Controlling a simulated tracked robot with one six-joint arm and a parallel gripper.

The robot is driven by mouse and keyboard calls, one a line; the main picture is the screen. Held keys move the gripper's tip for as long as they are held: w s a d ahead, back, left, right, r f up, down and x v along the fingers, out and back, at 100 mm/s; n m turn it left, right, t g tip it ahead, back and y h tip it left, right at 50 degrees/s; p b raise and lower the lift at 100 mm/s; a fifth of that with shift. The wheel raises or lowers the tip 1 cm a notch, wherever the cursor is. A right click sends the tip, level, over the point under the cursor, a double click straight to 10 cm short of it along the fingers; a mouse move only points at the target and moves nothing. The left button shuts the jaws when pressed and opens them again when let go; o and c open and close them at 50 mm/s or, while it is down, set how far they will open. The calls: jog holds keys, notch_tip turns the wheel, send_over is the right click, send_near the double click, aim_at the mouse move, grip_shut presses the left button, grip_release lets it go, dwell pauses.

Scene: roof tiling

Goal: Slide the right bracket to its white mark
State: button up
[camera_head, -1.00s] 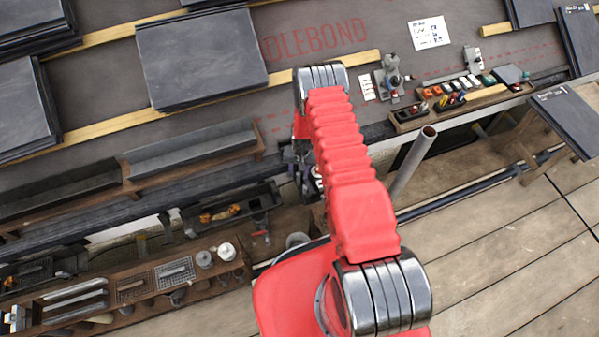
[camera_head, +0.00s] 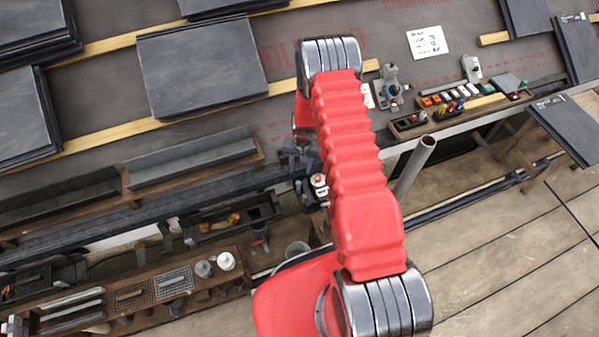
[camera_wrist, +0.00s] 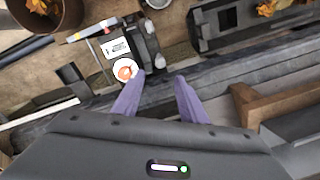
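In the wrist view a black bracket-like piece (camera_wrist: 147,42) sits on the dark rail along the roof edge. Beside it are a white label and a white disc with an orange-red centre (camera_wrist: 125,69). This disc and label also show small in the head view (camera_head: 319,184), below my gripper (camera_head: 302,160). In the wrist view my gripper (camera_wrist: 160,77) has two purple fingers spread apart, with dark rail between them. The left fingertip is close to the disc; I cannot tell whether they touch. A white strip (camera_wrist: 42,114) lies along the edge at the left; I cannot tell whether it is the mark.
A wooden-ended gutter (camera_head: 190,155) lies left of my gripper. A dark tray with orange leaves (camera_head: 238,220) and a bucket (camera_head: 297,250) are below. A grey pipe (camera_head: 415,165) stands to the right of my arm. Slate stacks (camera_head: 200,65) lie on the roof.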

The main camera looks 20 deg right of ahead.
jog(key=shift+r, duration=1.45)
jog(key=s+g, duration=0.2)
jog(key=s, duration=0.3)
jog(key=s+a+r+n+t, duration=0.1)
jog(key=s+r, duration=0.6)
jog(key=r, duration=1)
jog(key=s+a+r+n+t, duration=0.2)
jog(key=s+r, duration=0.6)
jog(key=r, duration=0.9)
jog(key=s+a+r+n+t, duration=0.2)
jog(key=s+a+r+t, duration=0.2)
jog(key=r, duration=1.3)
jog(key=s+a, duration=0.2)
jog(key=s, duration=0.2)
jog(key=shift+h, duration=0.3)
jog(key=shift+c, duration=1.2)
jog(key=shift+s, duration=0.15)
